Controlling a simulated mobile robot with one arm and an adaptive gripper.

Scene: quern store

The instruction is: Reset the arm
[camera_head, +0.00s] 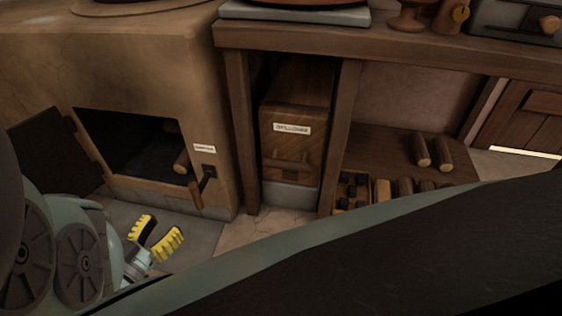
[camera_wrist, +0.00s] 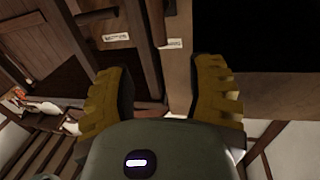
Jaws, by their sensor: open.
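My gripper (camera_head: 158,239) is at the lower left of the head view, low over the grey floor slab in front of the clay oven. Its two yellow ridged fingers are spread apart, with nothing between them. In the wrist view my gripper (camera_wrist: 165,98) shows with its fingers at left and right of the picture, apart and empty. A wooden post stands beyond them. My rounded arm joints show at the lower left of the head view, and the rest of my arm is partly out of frame.
The clay oven (camera_head: 150,60) has its dark door (camera_head: 55,150) swung open to the left, with a log (camera_head: 181,162) inside. A labelled wooden box (camera_head: 294,125) stands under the counter (camera_head: 420,48). Logs (camera_head: 433,153) lie on a shelf to the right. Floor (camera_head: 265,228) before the box is clear.

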